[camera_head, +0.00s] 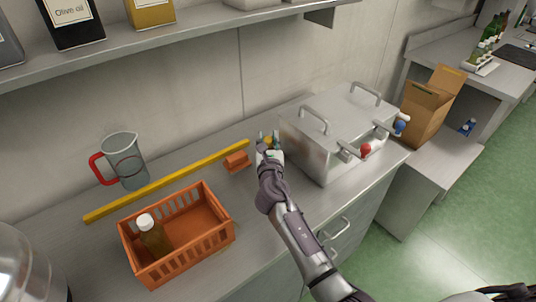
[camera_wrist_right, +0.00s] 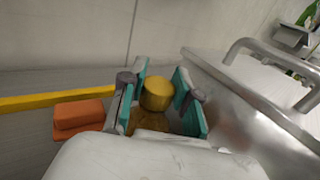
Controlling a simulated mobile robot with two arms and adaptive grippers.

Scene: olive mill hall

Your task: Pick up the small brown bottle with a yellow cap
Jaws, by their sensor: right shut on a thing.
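The small brown bottle with a yellow cap (camera_wrist_right: 157,93) stands between the teal fingers of my right gripper (camera_wrist_right: 162,100) in the right wrist view. The gripper is shut on it. The cap shows between the fingers, and only a little of the brown body (camera_wrist_right: 148,121) is visible below it. In the head view my right gripper (camera_head: 268,140) is at the back of the counter, just left of the steel box, and only a bit of the yellow cap (camera_head: 268,140) shows. I cannot tell whether the bottle touches the counter. My left gripper is not in view.
A steel lidded box (camera_head: 322,150) stands close on the right. Orange blocks (camera_head: 237,161) and a long yellow bar (camera_head: 165,182) lie to the left. An orange crate (camera_head: 190,252) holds a white-capped bottle (camera_head: 153,236). A jug (camera_head: 124,160) stands near the wall. A shelf (camera_head: 190,30) runs above.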

